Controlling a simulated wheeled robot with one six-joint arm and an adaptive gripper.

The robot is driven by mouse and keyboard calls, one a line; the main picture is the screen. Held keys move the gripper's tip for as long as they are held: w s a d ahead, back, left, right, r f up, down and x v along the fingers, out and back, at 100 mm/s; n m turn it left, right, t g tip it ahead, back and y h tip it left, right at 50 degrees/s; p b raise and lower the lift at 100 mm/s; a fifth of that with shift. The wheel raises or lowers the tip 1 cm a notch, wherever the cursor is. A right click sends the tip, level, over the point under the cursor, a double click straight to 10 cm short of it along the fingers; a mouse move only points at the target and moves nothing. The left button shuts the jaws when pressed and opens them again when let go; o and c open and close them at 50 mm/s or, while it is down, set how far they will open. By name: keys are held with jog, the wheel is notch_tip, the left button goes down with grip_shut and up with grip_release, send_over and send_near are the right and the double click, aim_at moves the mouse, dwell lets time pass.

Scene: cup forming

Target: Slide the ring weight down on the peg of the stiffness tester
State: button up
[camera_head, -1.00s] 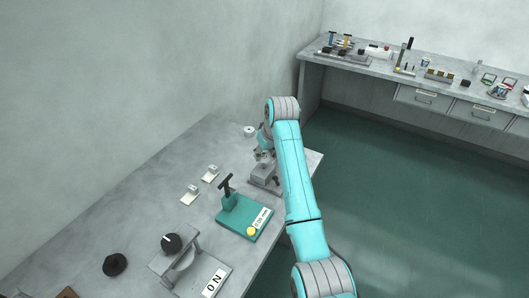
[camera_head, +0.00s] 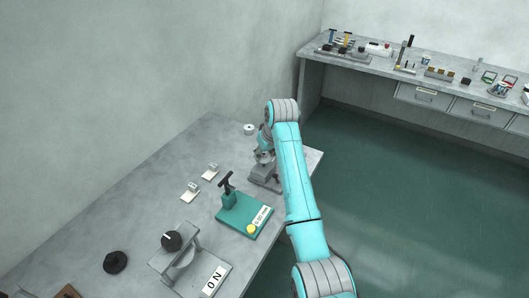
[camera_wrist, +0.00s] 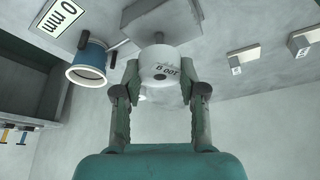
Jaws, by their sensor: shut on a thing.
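My gripper (camera_wrist: 160,88) is shut on the white ring weight (camera_wrist: 163,75), one finger on each side of it. Printed lettering shows on the weight's side in the wrist view. A short light stub (camera_wrist: 158,38) shows at the weight's far end, in line with a grey block (camera_wrist: 150,18); I cannot tell whether the peg passes through the weight. In the head view my gripper (camera_head: 264,152) is above the grey tester (camera_head: 265,178) near the table's right edge. My arm partly covers this area, so the peg is not clear there.
A blue cup (camera_wrist: 89,60) with a pale rim is close to the left finger in the wrist view. A teal gauge stand (camera_head: 240,217) and two small white holders (camera_head: 210,171) are nearby on the table (camera_head: 130,205). A white round piece (camera_head: 249,129) lies behind.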

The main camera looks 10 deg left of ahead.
jog(key=shift+f, duration=1.8)
dwell(1.1)
dwell(0.3)
jog(key=o, duration=1.7)
jog(key=shift+o, duration=0.2)
jog(key=shift+r, duration=0.15)
notch_tip(320, 180, up, 8)
dwell(0.5)
jog(key=shift+f, duration=0.2)
